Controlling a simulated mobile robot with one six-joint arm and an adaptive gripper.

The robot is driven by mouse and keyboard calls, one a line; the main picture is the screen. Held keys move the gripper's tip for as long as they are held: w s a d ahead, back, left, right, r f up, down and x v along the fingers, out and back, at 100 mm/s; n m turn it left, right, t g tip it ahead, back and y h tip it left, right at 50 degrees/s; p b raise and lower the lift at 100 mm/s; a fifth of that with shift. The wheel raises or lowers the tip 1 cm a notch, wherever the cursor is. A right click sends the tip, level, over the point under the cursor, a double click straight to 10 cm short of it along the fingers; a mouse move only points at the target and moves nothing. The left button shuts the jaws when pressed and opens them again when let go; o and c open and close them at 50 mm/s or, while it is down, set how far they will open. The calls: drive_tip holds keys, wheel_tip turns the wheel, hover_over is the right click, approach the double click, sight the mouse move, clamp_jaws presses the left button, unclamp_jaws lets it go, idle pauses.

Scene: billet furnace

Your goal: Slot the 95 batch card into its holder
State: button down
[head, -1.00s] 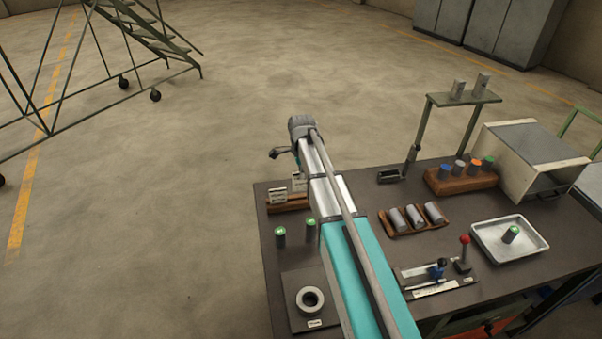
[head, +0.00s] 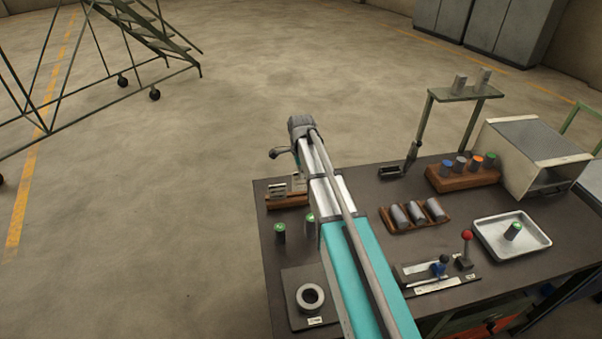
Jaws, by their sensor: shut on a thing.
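The print on both is too small to read, so I cannot tell which is the 95 card. I cannot tell whether the second card is seated or held. My forearm crosses the view in front of this spot; my gripper's fingers are hidden behind it.
Two green-topped cylinders (head: 280,232) (head: 310,226) stand just in front of the holder. A ring (head: 310,297) lies on a dark plate at the front left. A wooden rack (head: 415,216) with grey billets, a white tray (head: 481,232) and a box furnace (head: 530,150) are to the right.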

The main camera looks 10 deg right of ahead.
sight(301, 181)
drive_tip(key=shift+f+b, duration=2.2)
idle(1.2)
drive_tip(key=c, duration=0.7)
unclamp_jaws()
drive_tip(key=shift+r, duration=0.1)
